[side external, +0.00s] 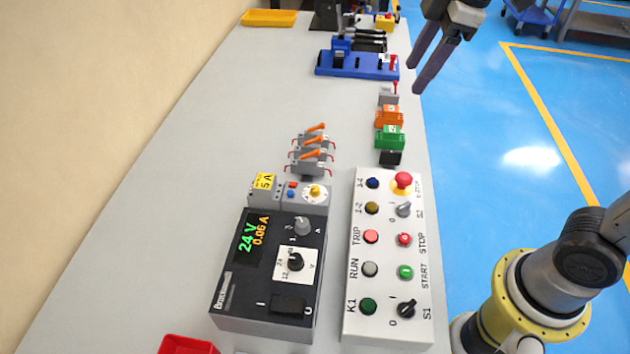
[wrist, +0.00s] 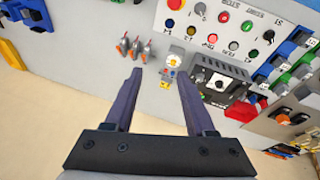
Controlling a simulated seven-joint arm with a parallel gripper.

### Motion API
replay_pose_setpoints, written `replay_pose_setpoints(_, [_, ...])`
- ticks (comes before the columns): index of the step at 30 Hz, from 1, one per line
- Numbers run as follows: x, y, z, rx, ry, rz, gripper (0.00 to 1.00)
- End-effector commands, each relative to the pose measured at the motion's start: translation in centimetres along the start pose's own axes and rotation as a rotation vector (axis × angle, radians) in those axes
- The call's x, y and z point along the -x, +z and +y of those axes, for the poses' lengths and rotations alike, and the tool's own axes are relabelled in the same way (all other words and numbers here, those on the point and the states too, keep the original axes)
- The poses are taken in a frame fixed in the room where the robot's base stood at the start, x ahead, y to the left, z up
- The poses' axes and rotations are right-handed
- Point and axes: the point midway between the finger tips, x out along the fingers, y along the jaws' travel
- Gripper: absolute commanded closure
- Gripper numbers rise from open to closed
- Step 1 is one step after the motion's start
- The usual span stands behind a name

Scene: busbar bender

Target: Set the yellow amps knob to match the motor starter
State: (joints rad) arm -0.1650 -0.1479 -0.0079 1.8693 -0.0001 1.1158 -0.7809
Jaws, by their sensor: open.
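The yellow amps knob (side external: 315,190) sits on a white dial on a small grey motor starter (side external: 292,196), which also has a red and a blue button. A yellow label reading "5 A" (side external: 264,181) is on the grey block at its left. The dial's scale and the knob's exact setting are too small to read. The starter also shows small in the wrist view (wrist: 173,64), beyond and between the fingertips. My gripper (side external: 417,78) is open and empty, high at the upper right of the side view, well apart from the knob. Both fingers show in the wrist view (wrist: 160,72).
A dark power supply (side external: 265,270) reading 24 V and 0.06 A stands in front of the starter. A white button panel (side external: 388,255) is at its right. Orange-lever parts (side external: 313,152) stand just behind the starter. Open grey table lies to the left.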

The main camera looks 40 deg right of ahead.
Motion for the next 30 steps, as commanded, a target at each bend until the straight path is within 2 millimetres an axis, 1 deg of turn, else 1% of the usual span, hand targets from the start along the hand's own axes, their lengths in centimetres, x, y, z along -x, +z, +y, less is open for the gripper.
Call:
replay_pose_setpoints(1, [-1.3, -1.8, 0.6, 0.057, -0.028, -0.017, 0.45])
replay_pose_setpoints(5, [-4.7, -5.8, 1.4, 0.182, -0.090, -0.054, 0.45])
replay_pose_setpoints(6, [-5.9, -7.0, 1.4, 0.214, -0.109, -0.066, 0.45])
replay_pose_setpoints(8, [-7.8, -8.6, 1.3, 0.256, -0.137, -0.083, 0.45])
replay_pose_setpoints(9, [-9.1, -9.5, 1.1, 0.277, -0.156, -0.096, 0.45])
replay_pose_setpoints(12, [-12.1, -11.3, 0.4, 0.311, -0.194, -0.125, 0.45])
replay_pose_setpoints(16, [-15.1, -12.2, -0.9, 0.342, -0.236, -0.160, 0.45])
replay_pose_setpoints(18, [-16.0, -12.3, -1.6, 0.352, -0.252, -0.175, 0.45])
replay_pose_setpoints(21, [-16.7, -12.4, -2.1, 0.362, -0.260, -0.182, 0.45])
replay_pose_setpoints(23, [-17.0, -12.3, -2.3, 0.363, -0.259, -0.180, 0.45])
replay_pose_setpoints(25, [-17.8, -12.1, -2.4, 0.362, -0.261, -0.183, 0.45])
replay_pose_setpoints(30, [-20.7, -11.3, -3.1, 0.361, -0.262, -0.184, 0.45])
